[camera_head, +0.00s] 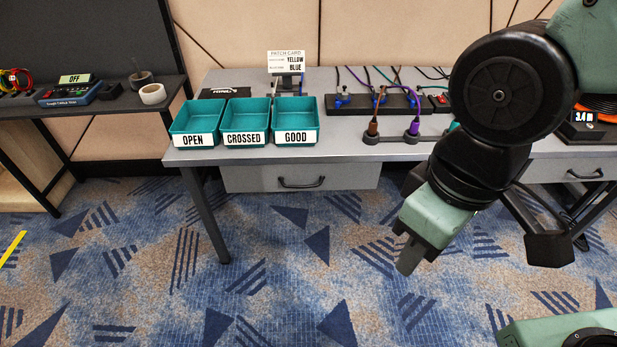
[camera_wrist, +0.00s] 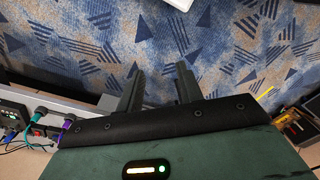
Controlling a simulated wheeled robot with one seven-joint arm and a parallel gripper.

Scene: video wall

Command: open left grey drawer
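The left grey drawer (camera_head: 240,179) is under the grey table, below the bins, and its front looks flush and closed. It has a black bar handle (camera_head: 301,184) across its front. My gripper (camera_head: 408,262) hangs in front of the table, right of the drawer and apart from its handle, pointing down. In the wrist view my gripper's two fingers (camera_wrist: 158,86) stand apart with only carpet between them. The drawer handle cannot be made out in the wrist view.
On the grey table (camera_head: 215,80) stand teal bins labelled OPEN (camera_head: 195,140), CROSSED (camera_head: 246,139) and GOOD (camera_head: 296,137). A second drawer (camera_head: 560,170) is at the right. A table leg (camera_head: 205,215) stands at the left. The carpet (camera_head: 270,290) in front is clear.

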